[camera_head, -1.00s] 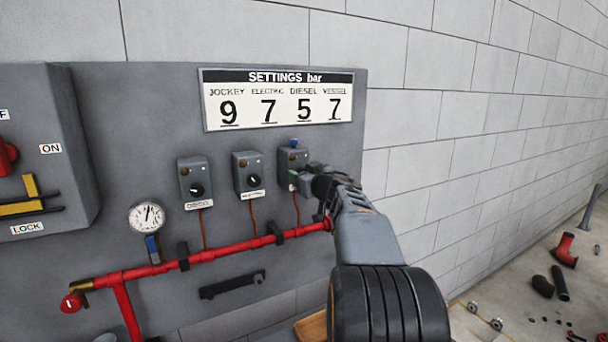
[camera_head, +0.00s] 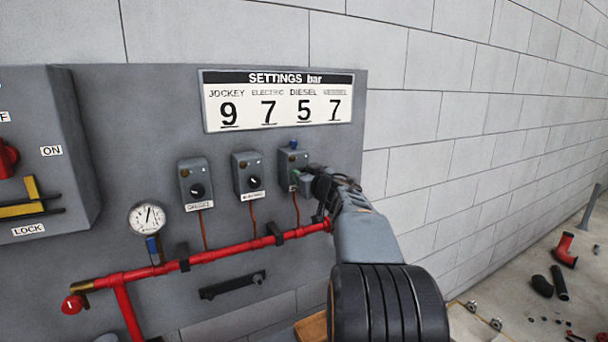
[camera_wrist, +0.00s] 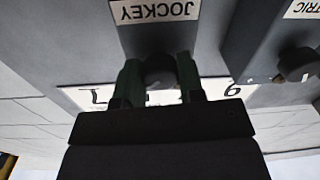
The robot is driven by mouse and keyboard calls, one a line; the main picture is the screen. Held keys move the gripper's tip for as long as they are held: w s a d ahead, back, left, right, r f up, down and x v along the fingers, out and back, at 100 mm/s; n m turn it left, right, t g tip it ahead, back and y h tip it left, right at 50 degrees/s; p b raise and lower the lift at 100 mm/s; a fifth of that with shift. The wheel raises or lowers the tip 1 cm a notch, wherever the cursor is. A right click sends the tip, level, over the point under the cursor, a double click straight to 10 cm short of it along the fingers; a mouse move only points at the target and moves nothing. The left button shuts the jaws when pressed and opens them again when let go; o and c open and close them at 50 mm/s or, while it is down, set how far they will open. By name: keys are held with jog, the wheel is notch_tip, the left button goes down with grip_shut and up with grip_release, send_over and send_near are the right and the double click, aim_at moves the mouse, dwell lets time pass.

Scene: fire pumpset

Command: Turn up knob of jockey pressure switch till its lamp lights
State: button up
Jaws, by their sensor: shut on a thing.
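The jockey pressure switch (camera_head: 293,160) is the rightmost of three small grey boxes on the panel. Its JOCKEY label (camera_wrist: 156,11) shows upside down in the wrist view. Its dark round knob (camera_wrist: 160,70) sits between the green fingers of my gripper (camera_wrist: 159,82), one on each side. My gripper (camera_head: 298,181) is shut on this knob and hides it in the head view. A small blue part (camera_head: 293,143) shows at the top of the box. I cannot make out a lit lamp on the box.
Two similar switch boxes (camera_head: 247,176) (camera_head: 195,184) stand to the left. A settings sign (camera_head: 277,101) reads 9 under JOCKEY. A red pipe (camera_head: 215,255) and a gauge (camera_head: 147,218) are below. A grey box with a red handle is at far left.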

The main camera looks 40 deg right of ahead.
jog(key=shift+r+m+p, duration=0.25)
jog(key=shift+m+p, duration=0.05)
jog(key=shift+p, duration=0.15)
jog(key=shift+f, duration=0.25)
jog(key=o, duration=0.9)
jog(key=s, duration=0.4)
jog(key=s+a, duration=0.1)
jog(key=s, duration=0.4)
jog(key=s+b, duration=0.1)
jog(key=s, duration=0.3)
jog(key=shift+s+a, duration=0.2)
jog(key=shift+s, duration=0.2)
